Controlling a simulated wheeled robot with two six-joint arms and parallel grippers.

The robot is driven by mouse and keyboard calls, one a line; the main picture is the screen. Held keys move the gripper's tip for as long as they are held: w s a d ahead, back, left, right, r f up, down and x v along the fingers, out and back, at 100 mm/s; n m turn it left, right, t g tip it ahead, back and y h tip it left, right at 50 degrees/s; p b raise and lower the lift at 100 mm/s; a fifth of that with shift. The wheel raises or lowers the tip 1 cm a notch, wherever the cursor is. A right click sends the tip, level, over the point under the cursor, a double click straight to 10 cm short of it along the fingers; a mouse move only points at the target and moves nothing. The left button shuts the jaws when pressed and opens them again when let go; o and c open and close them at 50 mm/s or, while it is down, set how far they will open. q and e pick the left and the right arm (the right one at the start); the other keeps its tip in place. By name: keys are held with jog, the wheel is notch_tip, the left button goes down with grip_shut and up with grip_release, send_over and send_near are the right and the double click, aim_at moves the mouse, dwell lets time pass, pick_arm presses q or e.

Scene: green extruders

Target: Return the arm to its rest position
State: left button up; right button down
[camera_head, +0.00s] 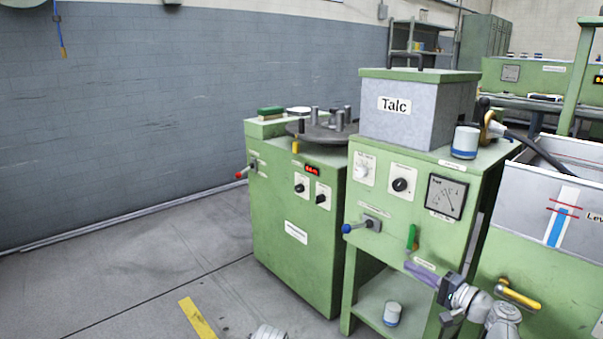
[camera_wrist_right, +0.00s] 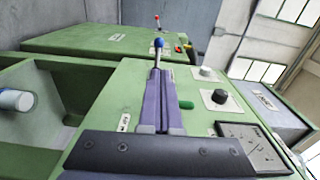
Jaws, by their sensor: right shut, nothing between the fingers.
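My right gripper (camera_head: 409,266) is in front of the Talc machine (camera_head: 390,210), at the lower right of the head view. Its purple fingers are shut with nothing between them. In the right wrist view the shut fingers (camera_wrist_right: 158,80) point towards a lever with a blue knob (camera_wrist_right: 158,43). The same blue-knobbed lever (camera_head: 347,228) stands well to the left of the fingers in the head view, apart from them. A green handle (camera_head: 411,237) is just above the fingers. My left gripper is not in view.
A white cup with a blue band (camera_head: 465,142) stands on the machine's top, and a small one (camera_head: 392,313) on its lower shelf. A yellow handle (camera_head: 518,295) is close to my right arm. A green machine with a red-knobbed lever (camera_head: 241,174) is at left. The floor at left is clear.

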jog(key=s+a+f+n+g+h+p, duration=0.1)
jog(key=s+a+f+n+g+p, duration=0.25)
jog(key=a, duration=0.75)
jog(key=s+a+f+n+g, duration=0.35)
jog(key=a+f+g, duration=0.3)
jog(key=a, duration=0.35)
jog(key=s+a+f+n+g+h+p, duration=0.1)
jog(key=s+a+n+g+h+p, duration=0.2)
jog(key=s+h, duration=0.35)
jog(key=s+a+f+n+g+h+p, duration=0.1)
jog(key=s+a+n+g+h+p, duration=0.1)
jog(key=s+n+h, duration=0.4)
pick_arm(q)
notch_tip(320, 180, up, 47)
jog(key=p, duration=3.8)
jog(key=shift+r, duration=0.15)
pick_arm(e)
notch_tip(320, 180, up, 38)
jog(key=m+y, duration=0.1)
jog(key=shift+s+f+m+y, duration=0.15)
jog(key=shift+f+m+y, duration=0.1)
jog(key=shift+m+y, duration=0.1)
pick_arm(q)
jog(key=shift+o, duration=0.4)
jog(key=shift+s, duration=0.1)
